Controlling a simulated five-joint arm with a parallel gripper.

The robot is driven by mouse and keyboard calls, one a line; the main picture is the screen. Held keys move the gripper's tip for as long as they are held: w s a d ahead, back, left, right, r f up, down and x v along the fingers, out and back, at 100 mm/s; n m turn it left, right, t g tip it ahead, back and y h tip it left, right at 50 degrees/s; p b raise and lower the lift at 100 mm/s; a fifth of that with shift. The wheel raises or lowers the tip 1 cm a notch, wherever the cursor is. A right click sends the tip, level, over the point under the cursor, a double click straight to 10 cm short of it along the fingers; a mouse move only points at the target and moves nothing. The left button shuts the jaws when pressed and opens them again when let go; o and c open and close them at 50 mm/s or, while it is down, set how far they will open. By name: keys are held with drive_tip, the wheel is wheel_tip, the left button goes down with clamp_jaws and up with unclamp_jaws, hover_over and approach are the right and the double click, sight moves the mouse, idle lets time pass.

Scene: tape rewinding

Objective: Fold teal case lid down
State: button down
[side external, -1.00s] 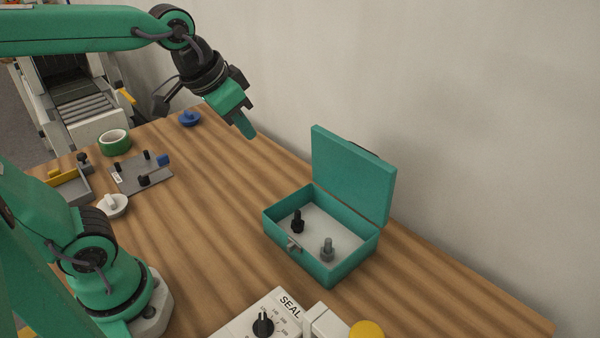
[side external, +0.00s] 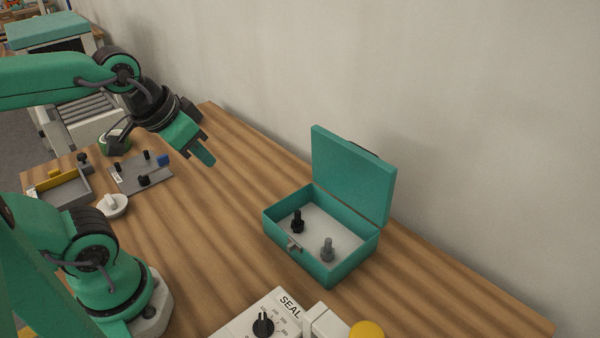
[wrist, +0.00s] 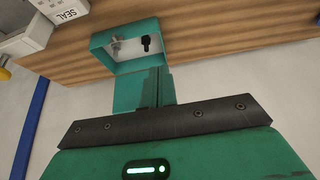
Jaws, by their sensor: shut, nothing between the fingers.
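The teal case (side external: 350,265) stands on the wooden table with its lid (side external: 352,175) raised upright at the back, near the wall. Inside, on a pale floor, stand a black peg (side external: 298,224) and a grey peg (side external: 327,252). A small metal latch (side external: 293,245) is on the front wall. My gripper (side external: 205,156) is shut and empty, in the air to the left of the case and apart from the lid. In the wrist view, the fingers (wrist: 158,86) overlap the lid (wrist: 127,95), with the open case (wrist: 95,48) beyond.
A white SEAL box with a dial (side external: 263,323) and yellow button (side external: 366,330) is at the front. A grey plate with pegs (side external: 135,178), a grey tray (side external: 70,192) and a white disc (side external: 113,206) lie at left. The table between gripper and case is clear.

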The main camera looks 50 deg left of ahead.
drive_tip(key=c, duration=1.5)
unclamp_jaws()
drive_tip(key=shift+w+r, duration=0.1)
drive_tip(key=shift+w+d+r+m, duration=0.1)
drive_tip(key=shift+w+r+m, duration=0.2)
drive_tip(key=shift+w+r, duration=0.15)
drive_tip(key=w+d+r+m+g, duration=0.1)
drive_tip(key=w+r+m+g, duration=0.1)
drive_tip(key=w+r+m, duration=0.35)
drive_tip(key=m+g, duration=0.5)
drive_tip(key=m, duration=0.6)
hover_over(355, 171)
drive_tip(key=w+a, duration=0.3)
drive_tip(key=w, duration=0.3)
wheel_tip(355, 171, down, 3)
drive_tip(key=shift+w+f+m, duration=0.25)
drive_tip(key=shift+f+m, duration=0.3)
drive_tip(key=shift+f, duration=0.05)
drive_tip(key=shift+f, duration=0.1)
drive_tip(key=shift+s+f, duration=0.2)
drive_tip(key=shift+f, duration=1.05)
drive_tip(key=shift+s+f, duration=0.15)
drive_tip(key=shift+f, duration=1.1)
drive_tip(key=shift+s+f, duration=0.2)
drive_tip(key=shift+f, duration=1.05)
